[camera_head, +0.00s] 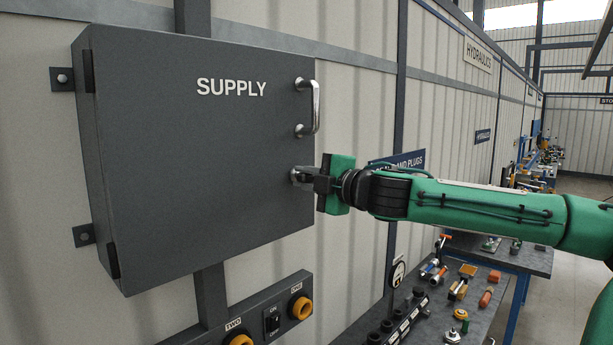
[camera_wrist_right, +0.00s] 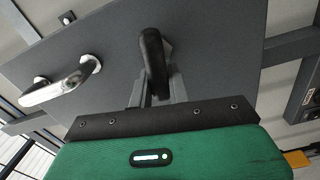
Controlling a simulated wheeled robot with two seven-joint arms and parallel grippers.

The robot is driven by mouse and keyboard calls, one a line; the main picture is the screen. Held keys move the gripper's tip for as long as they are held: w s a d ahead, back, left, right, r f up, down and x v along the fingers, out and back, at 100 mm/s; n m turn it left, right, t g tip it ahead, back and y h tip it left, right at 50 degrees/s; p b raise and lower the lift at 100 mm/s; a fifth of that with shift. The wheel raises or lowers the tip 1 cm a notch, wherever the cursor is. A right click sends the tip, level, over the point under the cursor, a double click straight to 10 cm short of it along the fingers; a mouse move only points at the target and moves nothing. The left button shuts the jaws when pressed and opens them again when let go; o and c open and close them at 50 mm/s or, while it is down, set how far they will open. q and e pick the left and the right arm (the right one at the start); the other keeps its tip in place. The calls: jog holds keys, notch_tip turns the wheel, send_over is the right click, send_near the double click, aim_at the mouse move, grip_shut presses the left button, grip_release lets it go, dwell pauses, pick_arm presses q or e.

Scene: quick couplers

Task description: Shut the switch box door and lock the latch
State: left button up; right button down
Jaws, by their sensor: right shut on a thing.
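The grey switch box (camera_head: 90,170), marked SUPPLY, hangs on the wall with its door (camera_head: 205,150) lying flush against it. A shiny bar handle (camera_head: 315,108) stands at the door's upper right edge; it also shows in the right wrist view (camera_wrist_right: 60,88). My right gripper (camera_head: 303,177) is at the door's right edge below the handle. In the wrist view its fingers are shut on the dark latch lever (camera_wrist_right: 152,55). In the head view the gripper mostly hides the latch. My left gripper is out of view.
A panel (camera_head: 250,318) with yellow-ringed ports and an on/off switch (camera_head: 272,322) is below the box. A workbench (camera_head: 475,325) with several fittings and tools stands at the lower right, under my right arm. Wall signs hang behind it.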

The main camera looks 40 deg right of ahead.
jog(key=shift+f+n, duration=0.2)
jog(key=shift+n, duration=0.7)
jog(key=c, duration=1.3)
grip_release()
jog(key=shift+s, duration=0.1)
jog(key=shift+s+b, duration=0.75)
jog(key=shift+s, duration=0.05)
jog(key=shift+s+d+b, duration=0.15)
jog(key=shift+s+b, duration=0.75)
jog(key=shift+s, duration=1.1)
jog(key=shift+s+d+b, duration=0.2)
jog(key=shift+s+b, duration=0.65)
jog(key=shift+s, duration=1.15)
jog(key=shift+s+d+b, duration=0.15)
jog(key=shift+s+b, duration=0.75)
jog(key=shift+s, duration=1.1)
